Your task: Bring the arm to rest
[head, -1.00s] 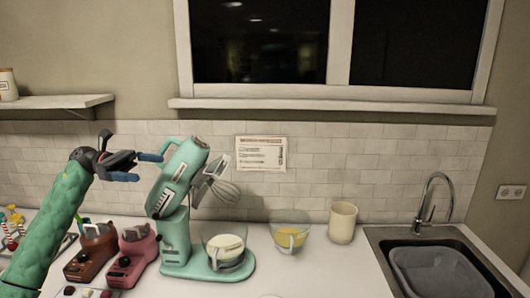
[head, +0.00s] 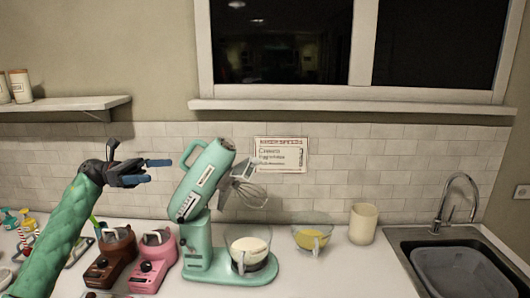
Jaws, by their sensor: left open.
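My left gripper (head: 159,170) is open and empty, with its blue-tipped fingers pointing right. It is raised above the counter, just left of the mint-green stand mixer (head: 199,178), and appears apart from it. My green left arm comes in from the lower left. The mixer's head is tilted up, with a whisk (head: 250,193) hanging from it. A glass bowl with white contents (head: 249,246) sits on the mixer's base. My right gripper is not in view.
A brown device (head: 112,252) and a pink device (head: 153,262) stand below my gripper. A glass bowl with yellow contents (head: 312,239) and a cream cup (head: 363,223) stand right of the mixer. A sink (head: 408,246) is at the right. A wall shelf (head: 75,104) is upper left.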

